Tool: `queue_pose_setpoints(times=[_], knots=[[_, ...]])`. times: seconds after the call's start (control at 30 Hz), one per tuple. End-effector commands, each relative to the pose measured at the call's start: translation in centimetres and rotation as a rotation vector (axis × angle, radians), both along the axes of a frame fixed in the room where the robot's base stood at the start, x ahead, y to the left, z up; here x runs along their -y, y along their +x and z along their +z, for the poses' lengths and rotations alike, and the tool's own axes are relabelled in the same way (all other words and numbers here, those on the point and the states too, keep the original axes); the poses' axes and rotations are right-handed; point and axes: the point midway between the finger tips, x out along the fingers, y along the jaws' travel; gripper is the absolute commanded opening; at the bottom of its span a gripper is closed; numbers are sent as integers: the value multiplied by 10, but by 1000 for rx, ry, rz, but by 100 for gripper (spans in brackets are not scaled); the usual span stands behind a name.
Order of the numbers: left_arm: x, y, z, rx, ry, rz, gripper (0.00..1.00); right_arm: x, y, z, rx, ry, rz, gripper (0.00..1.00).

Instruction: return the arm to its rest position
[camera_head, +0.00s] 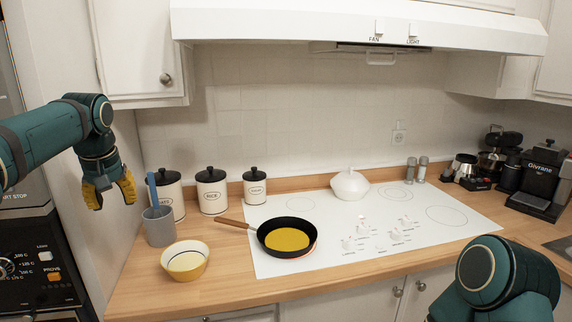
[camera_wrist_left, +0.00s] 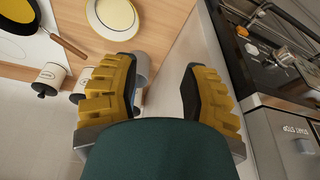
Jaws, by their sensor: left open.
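My left gripper (camera_head: 111,190) hangs at the left, in front of the cabinet side, with its yellow fingers pointing down. It is open and empty. In the left wrist view the two yellow fingers of the left gripper (camera_wrist_left: 162,90) stand apart, with the edge of a grey cup showing behind one of them. My right arm (camera_head: 500,280) shows only as a teal link at the lower right; its gripper is out of the picture.
Below and right of the left gripper are a grey cup (camera_head: 158,227) with a blue utensil, a bowl (camera_head: 186,262) and several canisters. A pan (camera_head: 287,238) sits on the white cooktop (camera_head: 350,250). A wall oven (camera_head: 25,265) is at far left, a range hood (camera_head: 360,25) above.

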Motion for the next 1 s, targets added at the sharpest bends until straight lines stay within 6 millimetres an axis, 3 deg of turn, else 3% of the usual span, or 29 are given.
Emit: queue_pose_setpoints(times=[0.03, 0.1, 0.27, 0.4, 0.53, 0.67, 0.8, 0.9, 1.0], knots=[[0, 0, 0, 0, 0, 0, 44, 0, 0, 0, 0, 0, 0, 47], [17, 14, -40, -16, -18, -53, 44, 0, 0, 0, 0, 0, 0, 47], [51, 31, -114, -23, -60, -150, 44, 0, 0, 0, 1, 0, 0, 47], [90, 32, -194, -31, -118, -234, 44, 0, 0, 0, 0, 0, 0, 47], [134, 14, -279, -39, -192, -302, 44, 0, 0, 0, 0, 0, 0, 47], [178, -27, -358, -47, -270, -344, 44, 0, 0, 0, 0, 0, 0, 47], [221, -95, -428, -57, -343, -358, 44, 0, 0, 0, 0, 0, 0, 47], [243, -148, -461, -67, -377, -352, 44, 0, 0, 0, 0, 0, 0, 47], [256, -194, -479, -75, -394, -343, 44, 0, 0, 0, 0, 0, 0, 47]])
